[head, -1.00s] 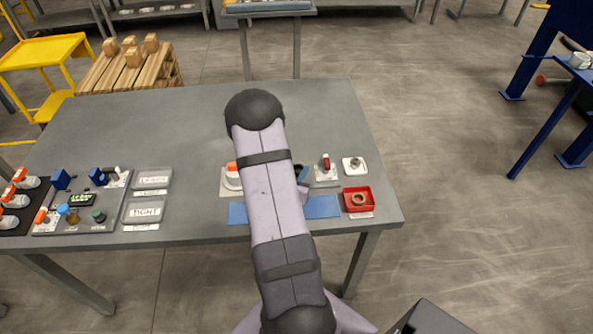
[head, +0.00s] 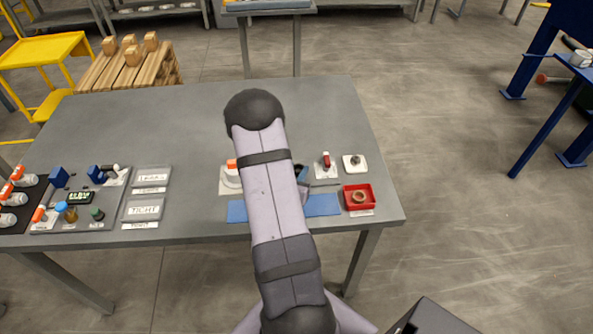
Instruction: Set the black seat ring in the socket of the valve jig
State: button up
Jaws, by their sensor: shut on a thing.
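My arm reaches over the table in the head view and covers the middle of the work area. My gripper is hidden behind it. I cannot make out the black seat ring, and I cannot tell whether the arm covers it. The valve jig is not clearly identifiable. A small dark blue part (head: 301,173) shows at the arm's right edge. A white and orange piece (head: 231,174) stands on a pale plate at the arm's left edge.
A blue mat (head: 322,205) runs under the arm. A red tray (head: 371,189) holds a tan ring (head: 358,196). A red-topped part (head: 326,162) and a metal part on a white plate (head: 360,172) stand behind. Labelled trays (head: 143,209) lie left. The table's back (head: 170,115) is clear.

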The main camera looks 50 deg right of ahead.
jog(key=shift+s+a+f+b, duration=0.15)
jog(key=shift+a+f+b, duration=0.05)
jog(key=shift+f+b, duration=0.35)
dwell(0.4)
jog(key=o, duration=1)
jog(key=shift+f, duration=0.1)
jog(key=shift+o, duration=0.2)
jog(key=shift+s, duration=0.1)
jog(key=shift+o, duration=0.3)
jog(key=shift+w+d+r+p, duration=0.15)
jog(key=shift+r+p, duration=0.35)
jog(key=shift+r, duration=0.1)
jog(key=shift+w+d+r+p, duration=0.1)
jog(key=shift+d+r+p, duration=0.05)
jog(key=shift+r+p, duration=0.4)
jog(key=shift+s+a+r+p, duration=0.1)
jog(key=shift+r+p, duration=0.05)
jog(key=shift+r, duration=0.25)
jog(key=shift+s+a+r+p, duration=0.1)
jog(key=shift+r+p, duration=0.05)
jog(key=shift+r, duration=0.25)
jog(key=shift+w+d+r+p, duration=0.15)
jog(key=shift+w+r+p, duration=0.1)
jog(key=shift+r+p, duration=1.15)
jog(key=shift+r, duration=0.65)
